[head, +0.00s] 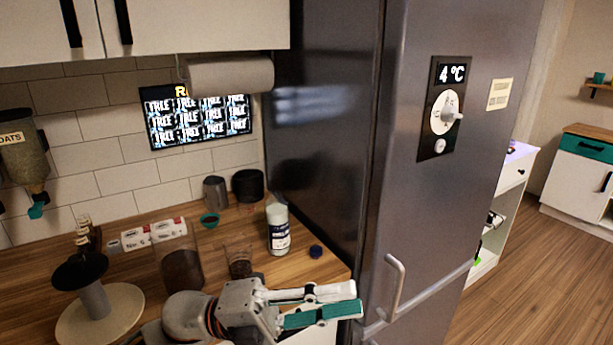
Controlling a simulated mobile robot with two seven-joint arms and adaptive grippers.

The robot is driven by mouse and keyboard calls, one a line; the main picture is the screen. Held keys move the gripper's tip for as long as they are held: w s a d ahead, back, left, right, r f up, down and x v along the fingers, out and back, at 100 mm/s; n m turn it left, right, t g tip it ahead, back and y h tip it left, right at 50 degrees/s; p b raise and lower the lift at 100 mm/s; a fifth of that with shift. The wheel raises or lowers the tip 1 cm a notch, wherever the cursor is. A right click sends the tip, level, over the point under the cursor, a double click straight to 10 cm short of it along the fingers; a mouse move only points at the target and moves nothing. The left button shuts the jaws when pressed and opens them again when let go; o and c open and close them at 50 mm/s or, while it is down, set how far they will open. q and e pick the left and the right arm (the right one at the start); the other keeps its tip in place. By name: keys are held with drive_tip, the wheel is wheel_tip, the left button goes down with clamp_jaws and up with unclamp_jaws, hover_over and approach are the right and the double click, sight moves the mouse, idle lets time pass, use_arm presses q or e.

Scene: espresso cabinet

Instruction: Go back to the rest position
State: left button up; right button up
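My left gripper (350,299) is at the bottom centre of the head view, in front of the counter's right corner and beside the fridge. Its two fingers point right, with a teal pad showing on the nearer one. The fingers look apart, with nothing visible between them. My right gripper is not in view.
The wooden counter (225,262) holds a white bottle (278,230), a dark blue cap (316,251), a glass (239,262), a brown-filled container (181,262) and a round-based stand (98,304). The fridge (435,215) with its handle (394,287) stands close right. Open floor (540,280) lies farther right.

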use_arm(q)
drive_tip(key=w+a+f+n+t+y, duration=0.6)
drive_tip(key=f+n+t, duration=0.4)
drive_tip(key=n, duration=0.3)
drive_tip(key=w+a+f+n+t+y, duration=0.45)
drive_tip(key=a+f+n+t, duration=0.4)
drive_tip(key=n, duration=0.35)
drive_tip(key=s+a+f+n+g+y, duration=0.2)
drive_tip(key=s+f, duration=0.3)
drive_tip(key=f, duration=0.4)
drive_tip(key=s+a+f+n+g+y, duration=0.2)
drive_tip(key=s+a+f+n+y, duration=0.2)
drive_tip(key=f, duration=0.4)
drive_tip(key=s+a+f+n+g+y, duration=0.2)
drive_tip(key=s+a+f, duration=0.3)
drive_tip(key=s+f, duration=0.3)
drive_tip(key=shift+a+f+n+y, duration=0.15)
drive_tip(key=shift+f+n+y, duration=0.3)
drive_tip(key=shift+f, duration=0.35)
